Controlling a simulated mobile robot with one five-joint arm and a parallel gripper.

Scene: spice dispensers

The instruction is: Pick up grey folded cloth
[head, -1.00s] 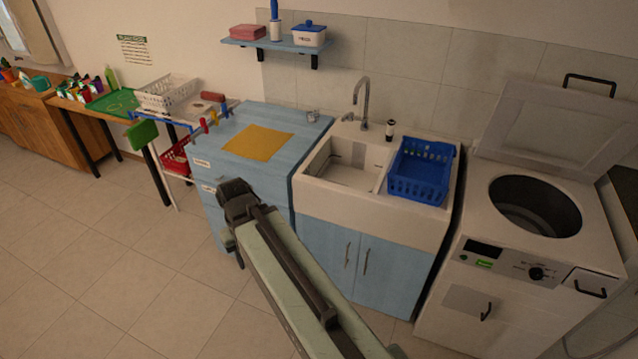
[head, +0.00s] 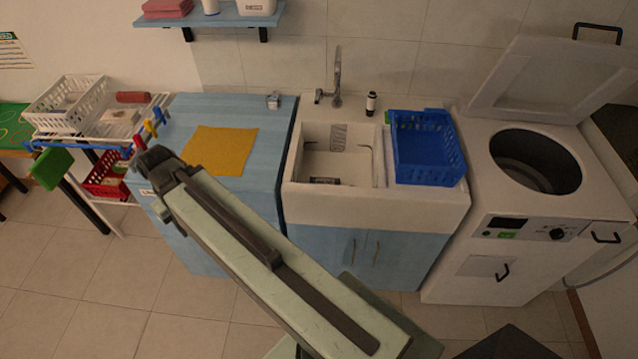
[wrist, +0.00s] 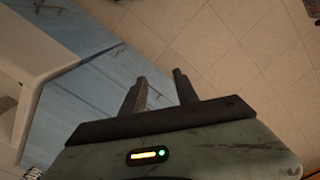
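I cannot make out a grey folded cloth for certain in either view. A small grey striped patch (head: 339,136) shows at the back of the white sink (head: 300,165), but I cannot tell what it is. My gripper is at the far end of my arm in the head view, in front of the left side of the blue cabinet; its fingers are not clear there. In the wrist view my gripper (wrist: 160,82) has its two fingers apart with nothing between them, and tiled floor and blue cabinet panels lie beyond.
A yellow cloth (head: 220,150) lies flat on the blue cabinet top (head: 262,125). A blue basket (head: 425,150) stands right of the sink, beside an open-lidded washing machine (head: 500,215). A white basket (head: 68,100) and a red basket (head: 104,178) are on a rack at left. Floor (head: 90,290) shows clear at lower left.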

